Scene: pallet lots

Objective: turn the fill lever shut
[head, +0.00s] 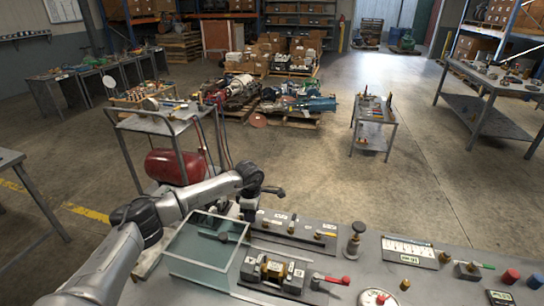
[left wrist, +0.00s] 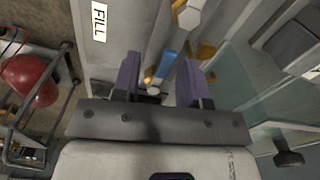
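The fill lever (left wrist: 166,66) shows in the left wrist view as a blue handle with a brassy end, near a white FILL label (left wrist: 99,22) on the grey panel. My left gripper (left wrist: 158,76) is open, with its two purple-grey fingers on either side of the blue handle. The handle lies closer to the right finger; I cannot tell whether it touches. In the head view my left gripper (head: 250,203) is over the back left of the panel bench, and the lever is hidden there. My right gripper is not in view.
A clear-walled box (head: 205,268) stands on the bench just beside my left arm. A valve block with a red lever (head: 332,280), a black knob (head: 354,240) and a gauge plate (head: 408,250) are to the right. A trolley with a red tank (head: 174,166) stands behind.

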